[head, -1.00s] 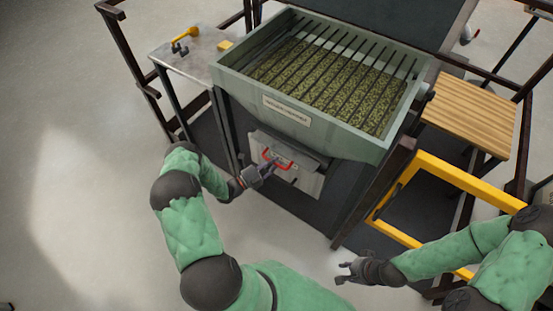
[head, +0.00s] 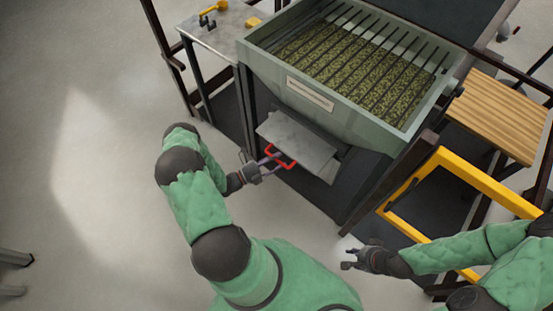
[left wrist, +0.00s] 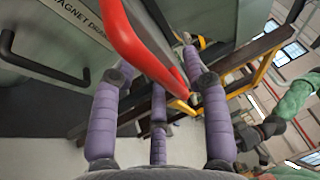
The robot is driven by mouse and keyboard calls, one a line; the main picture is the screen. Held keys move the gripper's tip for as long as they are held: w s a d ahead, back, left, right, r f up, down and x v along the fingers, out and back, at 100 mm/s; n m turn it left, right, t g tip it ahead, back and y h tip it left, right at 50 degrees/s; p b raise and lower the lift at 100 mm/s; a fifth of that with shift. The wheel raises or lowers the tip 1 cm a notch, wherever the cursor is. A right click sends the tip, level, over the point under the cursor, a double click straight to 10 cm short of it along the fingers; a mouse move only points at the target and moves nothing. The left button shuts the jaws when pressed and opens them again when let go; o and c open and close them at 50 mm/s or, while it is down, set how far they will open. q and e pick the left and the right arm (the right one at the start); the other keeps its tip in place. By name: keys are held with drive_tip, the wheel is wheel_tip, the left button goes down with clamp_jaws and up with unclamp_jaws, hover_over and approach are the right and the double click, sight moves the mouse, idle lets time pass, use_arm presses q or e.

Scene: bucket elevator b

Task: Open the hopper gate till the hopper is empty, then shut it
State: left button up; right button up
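The green hopper (head: 395,130) holds green-brown granules (head: 350,70) under a dark bar grate. Below it, the grey gate plate (head: 297,138) stands out from the hopper front, with a red handle (head: 288,163) at its lower left edge. My left gripper (head: 273,160) is at this handle, its purple fingers around the bar. The left wrist view shows the red handle (left wrist: 140,45) passing between the fingers (left wrist: 158,110); the exact contact is partly hidden. The outlet under the plate is hidden.
A side table (head: 222,25) at upper left carries a yellow-handled tool (head: 213,9). A slatted wooden platform (head: 500,115) and a yellow frame (head: 460,170) stand on the right. A black handle (left wrist: 30,65) shows beside a label in the left wrist view. Left floor is mostly clear.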

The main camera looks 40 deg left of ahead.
use_arm(q)
drive_tip(key=v, duration=1.2)
drive_tip(key=shift+w, duration=0.1)
idle(0.4)
drive_tip(key=d+f+m+g+h, duration=0.2)
drive_tip(key=d+m+g+h, duration=0.4)
drive_tip(key=d+m+g, duration=0.7)
drive_tip(key=s+d+f+m+g+y, duration=0.2)
drive_tip(key=s+d+m+g+y, duration=0.5)
drive_tip(key=d+m, duration=0.7)
drive_tip(key=w+r+m+t+y, duration=0.1)
drive_tip(key=m, duration=0.5)
drive_tip(key=w+d+r+m+y, duration=0.1)
drive_tip(key=m, duration=0.5)
drive_tip(key=w+d+r+m+t+y, duration=0.1)
drive_tip(key=w+r+m+y, duration=0.1)
drive_tip(key=m, duration=0.4)
drive_tip(key=shift+m+t, duration=0.3)
